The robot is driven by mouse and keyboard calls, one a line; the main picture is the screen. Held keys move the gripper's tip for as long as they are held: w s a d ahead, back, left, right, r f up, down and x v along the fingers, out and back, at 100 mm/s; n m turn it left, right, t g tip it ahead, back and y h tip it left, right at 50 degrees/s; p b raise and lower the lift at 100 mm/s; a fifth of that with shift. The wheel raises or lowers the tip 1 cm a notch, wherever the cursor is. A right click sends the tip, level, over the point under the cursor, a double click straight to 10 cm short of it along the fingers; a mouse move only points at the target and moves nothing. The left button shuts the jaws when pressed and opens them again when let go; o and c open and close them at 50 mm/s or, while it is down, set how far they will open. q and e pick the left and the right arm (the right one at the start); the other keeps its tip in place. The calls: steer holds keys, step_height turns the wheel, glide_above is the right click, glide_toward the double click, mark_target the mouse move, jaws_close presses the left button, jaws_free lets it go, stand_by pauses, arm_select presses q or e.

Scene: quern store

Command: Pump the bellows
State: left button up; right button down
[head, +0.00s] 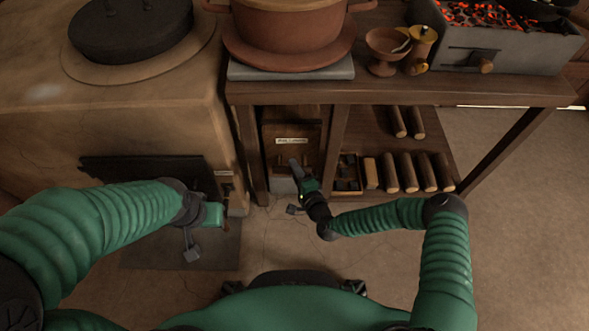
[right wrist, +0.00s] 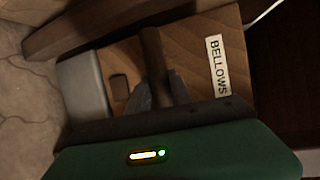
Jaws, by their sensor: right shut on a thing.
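The bellows (head: 290,131) is a wooden box with a pale label, under the table in the head view. In the right wrist view its wooden face (right wrist: 197,62) carries the label BELLOWS. A dark upright handle (right wrist: 152,55) stands out from that face. My right gripper (head: 297,170) is at the front of the bellows. In the right wrist view its fingers (right wrist: 160,92) are shut on the handle, one on each side. My left gripper (head: 205,238) hangs low at the left, apart from the bellows, pointing down; its jaw gap is unclear.
A wooden table (head: 400,92) stands over the bellows, its legs on both sides. A lower shelf (head: 437,150) holds several logs and a small box (head: 347,176) of dark lumps. A clay stove (head: 110,115) stands left, a brazier (head: 515,50) of embers at upper right. Floor at right is clear.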

steer(key=shift+s+f, duration=0.15)
steer(key=shift+f, duration=0.05)
steer(key=shift+s+p, duration=0.35)
steer(key=shift+s, duration=0.05)
steer(key=s+p, duration=0.5)
steer(key=s, duration=0.9)
steer(key=c, duration=1.2)
jaws_free()
steer(key=shift+w, duration=0.1)
steer(key=shift+o, duration=0.2)
steer(key=shift+r, duration=0.1)
